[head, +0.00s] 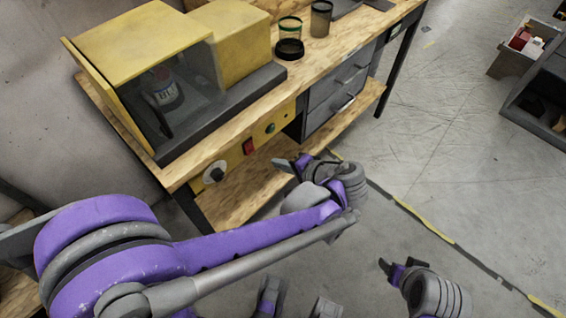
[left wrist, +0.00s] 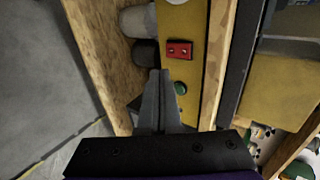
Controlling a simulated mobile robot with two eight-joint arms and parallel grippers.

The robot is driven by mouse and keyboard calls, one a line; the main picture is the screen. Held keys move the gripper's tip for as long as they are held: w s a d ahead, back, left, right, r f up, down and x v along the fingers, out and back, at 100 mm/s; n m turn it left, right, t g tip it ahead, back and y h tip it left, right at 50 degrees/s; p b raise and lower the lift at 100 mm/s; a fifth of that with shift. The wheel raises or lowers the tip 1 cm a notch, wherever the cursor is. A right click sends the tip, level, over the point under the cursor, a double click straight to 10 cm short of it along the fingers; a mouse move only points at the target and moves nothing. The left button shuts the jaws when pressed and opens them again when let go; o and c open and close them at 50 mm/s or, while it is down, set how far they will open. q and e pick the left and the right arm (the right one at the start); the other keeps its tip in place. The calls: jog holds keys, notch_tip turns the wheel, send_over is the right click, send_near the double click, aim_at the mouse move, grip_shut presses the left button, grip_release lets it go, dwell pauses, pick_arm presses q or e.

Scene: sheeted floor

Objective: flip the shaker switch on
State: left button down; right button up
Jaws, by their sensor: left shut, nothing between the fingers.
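The shaker (head: 222,98) is a yellow and grey machine with a clear cover, standing on the wooden workbench. Its yellow front panel (head: 234,156) carries a red switch (head: 248,147), which also shows in the left wrist view (left wrist: 180,49). A green button (head: 270,128) sits beside the switch. My left gripper (head: 284,164) is shut and empty in front of the panel. In the left wrist view its fingertips (left wrist: 158,72) appear close to the switch and the green button; contact is not clear. My right gripper (head: 388,266) is low at the right, away from the bench.
A dial (head: 214,171) is on the panel, left of the switch. Jars (head: 321,18) stand on the bench top. Grey drawers (head: 338,88) and a lower wooden shelf (head: 245,196) are below.

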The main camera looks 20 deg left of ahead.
aim_at(250, 148)
pick_arm(q)
jog(key=shift+w+a+r+b+x, duration=0.15)
jog(key=shift+r+x, duration=0.1)
jog(key=shift+x, duration=1.3)
jog(key=shift+a+r+b+x, duration=0.15)
jog(key=shift+r+x, duration=0.1)
jog(key=shift+x, duration=1.35)
jog(key=shift+w+a+r+b+x, duration=0.15)
jog(key=shift+r+x, duration=0.1)
jog(key=shift+x, duration=1.3)
jog(key=shift+a, duration=0.2)
jog(key=shift+r+p, duration=0.7)
jog(key=shift+r, duration=0.1)
